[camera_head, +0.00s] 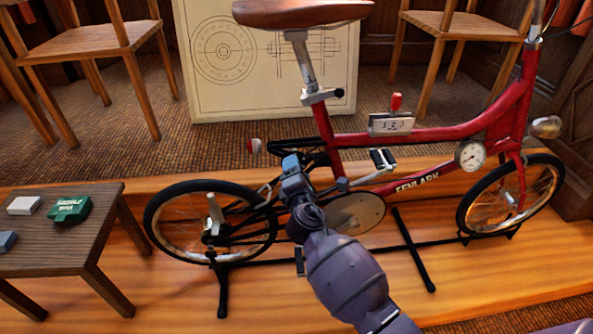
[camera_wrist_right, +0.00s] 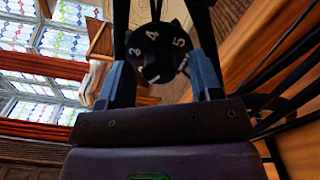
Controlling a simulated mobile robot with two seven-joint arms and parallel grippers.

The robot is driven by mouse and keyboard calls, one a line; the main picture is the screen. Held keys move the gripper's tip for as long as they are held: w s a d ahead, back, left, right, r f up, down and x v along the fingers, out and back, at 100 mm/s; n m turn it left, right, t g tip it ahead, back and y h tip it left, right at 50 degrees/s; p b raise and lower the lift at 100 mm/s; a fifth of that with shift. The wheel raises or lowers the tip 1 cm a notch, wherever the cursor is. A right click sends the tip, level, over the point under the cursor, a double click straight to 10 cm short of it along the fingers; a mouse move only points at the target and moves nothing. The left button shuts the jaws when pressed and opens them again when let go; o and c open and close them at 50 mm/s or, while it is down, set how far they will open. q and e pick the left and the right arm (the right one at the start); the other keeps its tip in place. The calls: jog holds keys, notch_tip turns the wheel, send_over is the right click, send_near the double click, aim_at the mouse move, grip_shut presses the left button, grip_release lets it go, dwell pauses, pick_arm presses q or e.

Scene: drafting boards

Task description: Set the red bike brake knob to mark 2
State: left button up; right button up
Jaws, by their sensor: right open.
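The red bike (camera_head: 430,135) stands in a black stand on the wooden platform. A black round knob with white numerals (camera_wrist_right: 155,50) shows in the right wrist view, with 3, 4 and 5 readable; I cannot tell which mark it is set to. My right gripper (camera_head: 291,165) is at the bike's middle, behind the seat tube in the head view. In the right wrist view its two blue fingers (camera_wrist_right: 160,85) are apart, one on each side of the knob. I cannot tell whether they touch it. In the head view the gripper hides the knob. My left gripper is not in view.
A box marked 1 2 3 with a red lever (camera_head: 391,123) sits on the bike's top tube. A round gauge (camera_head: 470,155) is near the front. A small table (camera_head: 60,235) with a green box (camera_head: 70,209) stands left. A drawing board (camera_head: 225,95) and chairs stand behind.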

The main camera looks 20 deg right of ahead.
pick_arm(q)
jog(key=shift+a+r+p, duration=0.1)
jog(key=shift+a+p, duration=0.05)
jog(key=shift+p, duration=0.55)
pick_arm(e)
jog(key=v, duration=1)
jog(key=shift+s, duration=0.2)
